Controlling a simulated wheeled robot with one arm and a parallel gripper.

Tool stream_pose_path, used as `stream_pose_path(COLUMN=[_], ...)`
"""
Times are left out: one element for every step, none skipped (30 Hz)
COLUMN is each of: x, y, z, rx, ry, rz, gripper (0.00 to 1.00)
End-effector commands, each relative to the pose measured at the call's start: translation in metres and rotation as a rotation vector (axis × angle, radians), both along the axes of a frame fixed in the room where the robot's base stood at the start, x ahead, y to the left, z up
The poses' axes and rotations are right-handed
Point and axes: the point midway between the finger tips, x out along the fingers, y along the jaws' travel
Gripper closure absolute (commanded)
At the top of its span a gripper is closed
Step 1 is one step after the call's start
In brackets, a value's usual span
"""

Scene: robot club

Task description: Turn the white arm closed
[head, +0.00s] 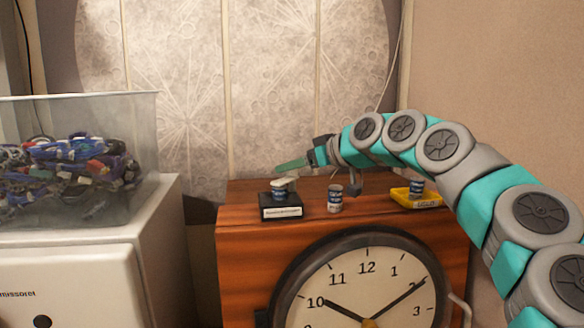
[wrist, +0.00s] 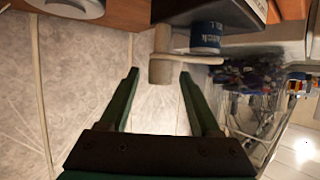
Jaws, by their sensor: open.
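A cream-white arm (head: 285,181) lies over the blue-and-white tin (head: 279,192) on the black labelled stand (head: 285,208), on top of the wooden cabinet. In the wrist view the arm (wrist: 196,60) is a thin flat bar crossing the end of the tin (wrist: 205,38), with a thick beige post or knob (wrist: 161,68) at one end. My gripper (head: 278,168) reaches in from the right, just above and behind the stand. Its jaws are open (wrist: 158,76), with the beige end showing between the fingertips. I cannot tell whether they touch it.
A second tin (head: 335,198) stands right of the stand, and another tin (head: 416,188) sits on a yellow holder (head: 405,200). A large clock (head: 362,240) fronts the wooden cabinet (head: 245,245). A clear bin of parts (head: 110,205) stands on a white cabinet (head: 160,215) at left.

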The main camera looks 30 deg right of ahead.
Motion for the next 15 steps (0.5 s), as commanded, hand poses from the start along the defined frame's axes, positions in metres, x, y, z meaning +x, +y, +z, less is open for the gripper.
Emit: stream_pose_path(x=[-0.005, -0.009, -0.014, -0.018, -0.023, -0.029, -0.034, -0.038, -0.043, -0.047, -0.05, -0.054, -0.056, -0.057, -0.058], y=[-0.003, -0.004, -0.006, -0.008, -0.009, -0.011, -0.013, -0.015, -0.017, -0.018, -0.02, -0.021, -0.021, -0.021, -0.022], z=[0.002, 0.004, 0.007, 0.008, 0.011, 0.013, 0.015, 0.017, 0.019, 0.021, 0.023, 0.024, 0.025, 0.025, 0.026], rx=[0.0, 0.0, 0.001, 0.001, 0.001, 0.0, 0.0, -0.001, -0.001, -0.001, -0.001, 0.0, 0.0, 0.0, 0.0], ry=[-0.003, -0.004, -0.005, -0.005, -0.005, -0.004, -0.004, -0.003, -0.003, -0.005, -0.005, -0.003, -0.003, -0.002, -0.001], rz=[-0.002, -0.003, -0.003, -0.003, -0.003, -0.002, -0.002, -0.002, -0.002, -0.003, -0.003, -0.003, -0.002, -0.002, -0.001], gripper=[0.36, 0.36, 0.36, 0.36, 0.36, 0.36, 0.36, 0.36, 0.36, 0.36, 0.36, 0.36, 0.36, 0.36, 0.36])
